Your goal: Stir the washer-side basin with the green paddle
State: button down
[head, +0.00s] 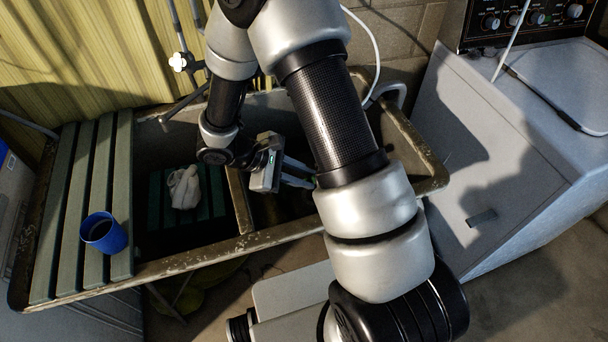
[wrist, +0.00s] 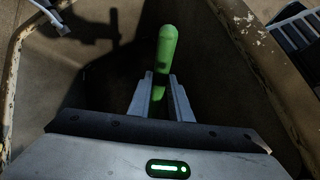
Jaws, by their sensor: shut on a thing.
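My gripper (head: 300,176) reaches into the right-hand basin (head: 274,205) of the double sink, the basin nearest the washer (head: 520,170). In the wrist view its two fingers (wrist: 161,82) are closed on the green paddle (wrist: 167,46), with the rounded handle end standing up beyond the fingertips. The paddle's lower part is hidden behind my gripper and in shadow, so I cannot tell how deep it reaches. In the head view my arm covers much of this basin, and the paddle barely shows.
The sink divider (head: 239,200) stands just left of my gripper. The left basin holds a pale crumpled cloth (head: 184,188) on dark slats. A blue cup (head: 103,233) stands on green slats (head: 72,205) at the left. The tap (head: 180,62) and a yellow curtain are behind.

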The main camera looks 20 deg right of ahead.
dwell(0.4)
jog(key=w+d+b, duration=0.1)
jog(key=w+d, duration=0.2)
jog(key=shift+w+d, duration=0.1)
dwell(0.9)
jog(key=shift+w+a, duration=0.35)
jog(key=shift+a, duration=0.5)
jog(key=shift+w+a, duration=0.3)
jog(key=shift+a, duration=0.5)
jog(key=s+a+b, duration=0.1)
jog(key=s+a, duration=0.2)
jog(key=s, duration=0.4)
jog(key=shift+s+b, duration=0.35)
jog(key=shift+b, duration=0.05)
